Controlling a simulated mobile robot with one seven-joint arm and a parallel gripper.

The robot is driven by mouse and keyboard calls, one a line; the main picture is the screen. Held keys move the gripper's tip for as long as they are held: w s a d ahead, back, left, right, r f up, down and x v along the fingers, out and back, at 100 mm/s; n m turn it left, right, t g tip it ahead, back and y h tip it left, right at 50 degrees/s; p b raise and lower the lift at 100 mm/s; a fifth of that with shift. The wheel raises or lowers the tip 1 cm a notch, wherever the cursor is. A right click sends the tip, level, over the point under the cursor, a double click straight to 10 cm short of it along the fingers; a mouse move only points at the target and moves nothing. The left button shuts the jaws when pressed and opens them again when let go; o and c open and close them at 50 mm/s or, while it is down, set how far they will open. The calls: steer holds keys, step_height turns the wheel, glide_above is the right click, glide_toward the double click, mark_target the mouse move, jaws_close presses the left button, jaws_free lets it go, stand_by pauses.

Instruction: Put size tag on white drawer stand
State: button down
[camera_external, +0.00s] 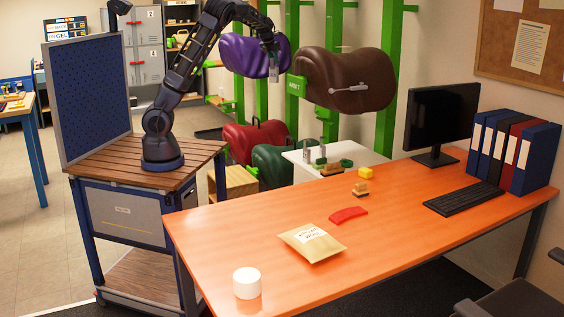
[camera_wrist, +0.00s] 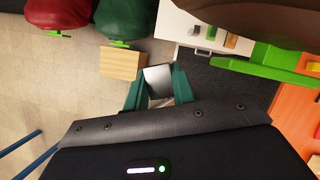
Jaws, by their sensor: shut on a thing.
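My gripper (camera_external: 273,72) is raised in front of the purple saddle. In the wrist view its teal fingers (camera_wrist: 158,90) are shut on a flat pale grey plate (camera_wrist: 158,76), which looks like the size tag; no print on it can be read. The white drawer stand (camera_external: 376,158) is behind the orange desk, lower and to the right of my gripper in the external view. It also shows at the top of the wrist view (camera_wrist: 177,23), apart from the held tag. Small green and metal items (camera_external: 320,163) stand on its top. Its drawers are mostly hidden by the desk.
The brown saddle (camera_external: 345,82) on a green rack hangs above the stand, and the purple saddle (camera_external: 240,55) is beside my gripper. Red (camera_external: 256,138) and green (camera_external: 272,163) saddles sit lower down. A wooden box (camera_external: 236,182) is left of the stand.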

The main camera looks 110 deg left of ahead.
step_height(320, 180, down, 44)
steer(key=w+a+f, duration=0.2)
steer(key=w+a, duration=0.1)
steer(key=a, duration=0.5)
steer(key=w+a+f, duration=0.2)
steer(key=w+a, duration=0.2)
steer(key=a, duration=0.4)
steer(key=shift+a, duration=0.35)
steer(key=shift+f, duration=0.2)
steer(key=c, duration=1.2)
jaws_free()
steer(key=shift+o, duration=0.2)
steer(key=v, duration=1.2)
